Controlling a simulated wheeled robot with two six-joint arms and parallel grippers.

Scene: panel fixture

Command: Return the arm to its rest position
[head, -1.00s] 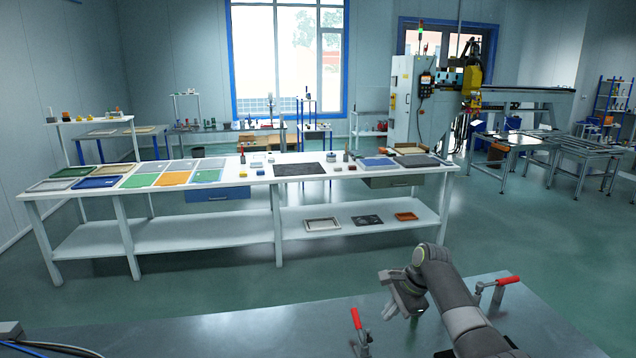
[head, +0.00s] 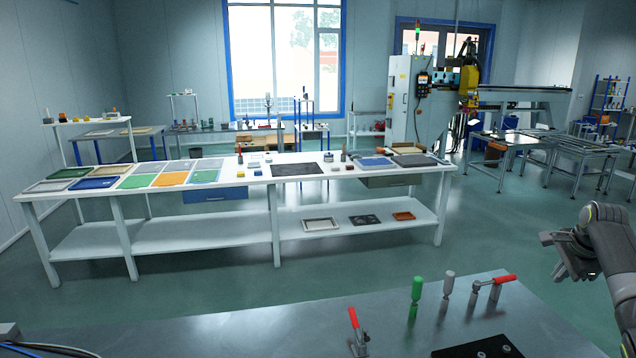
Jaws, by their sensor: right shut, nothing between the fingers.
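My right gripper (head: 556,256) is at the right edge of the head view, beyond the right end of the near metal table. It is shut and holds nothing. The arm comes in from the right edge and is partly cut off by the frame. My left gripper does not show.
The near metal table (head: 250,325) bears red-handled clamps (head: 357,330) and (head: 495,283), a green-handled post (head: 415,298), a grey post (head: 447,290) and a black plate (head: 482,347). A long white table (head: 235,190) with coloured panels stands beyond. Open floor (head: 490,225) lies between.

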